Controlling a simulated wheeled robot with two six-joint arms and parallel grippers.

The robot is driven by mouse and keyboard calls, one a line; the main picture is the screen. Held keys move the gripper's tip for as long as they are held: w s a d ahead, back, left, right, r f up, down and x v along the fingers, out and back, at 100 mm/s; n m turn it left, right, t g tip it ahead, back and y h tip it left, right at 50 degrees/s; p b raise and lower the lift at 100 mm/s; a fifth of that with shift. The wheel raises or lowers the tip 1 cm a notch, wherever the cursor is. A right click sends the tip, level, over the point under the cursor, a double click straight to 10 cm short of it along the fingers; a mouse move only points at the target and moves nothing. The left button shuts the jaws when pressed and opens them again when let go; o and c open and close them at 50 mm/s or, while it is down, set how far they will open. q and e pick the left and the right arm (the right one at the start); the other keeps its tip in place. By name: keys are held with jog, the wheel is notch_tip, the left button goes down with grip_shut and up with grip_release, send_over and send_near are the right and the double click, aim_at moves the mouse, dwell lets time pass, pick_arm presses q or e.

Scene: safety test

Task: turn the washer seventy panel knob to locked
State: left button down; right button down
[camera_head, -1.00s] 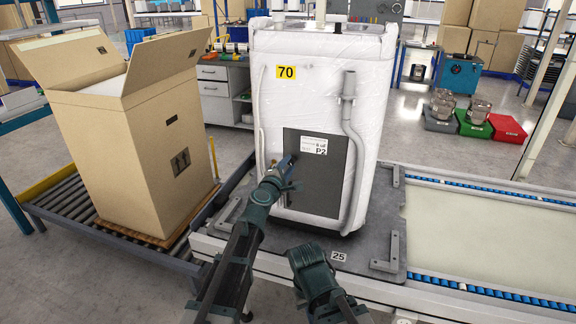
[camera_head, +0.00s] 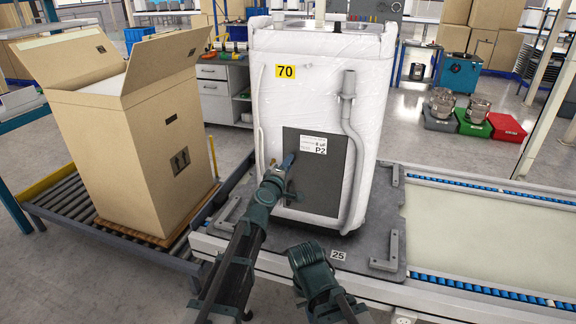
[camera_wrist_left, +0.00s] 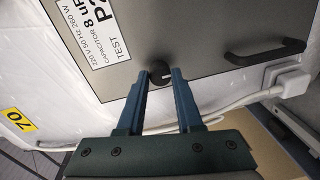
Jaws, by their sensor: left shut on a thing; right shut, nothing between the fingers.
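The washer (camera_head: 318,75) stands upright in clear wrap with a yellow label "70". Its dark grey panel (camera_head: 325,190) carries a white label reading "P2". In the left wrist view the small round black knob (camera_wrist_left: 159,72) sits on the panel (camera_wrist_left: 205,35), below the label, with a pale mark on it. My left gripper (camera_head: 287,160) is at the panel; its blue fingers (camera_wrist_left: 160,80) are shut on the knob, one at each side. In the head view the gripper hides the knob. No locked marking is readable. My right gripper (camera_head: 300,250) is shut and empty, low in front of the washer.
A grey hose (camera_head: 350,130) runs down the washer's right front. A black handle (camera_wrist_left: 265,52) stands out from the panel. An open carton (camera_head: 135,150) stands on rollers at the left. Metal brackets (camera_head: 388,250) edge the washer's platform. The conveyor (camera_head: 480,230) at right is clear.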

dwell(0.3)
pick_arm(q)
jog(key=c, duration=0.6)
grip_release()
jog(key=shift+o, duration=0.2)
jog(key=f+v, duration=0.1)
jog(key=v, duration=1.2)
jog(key=shift+s+r+p, duration=0.4)
jog(key=shift+r, duration=0.05)
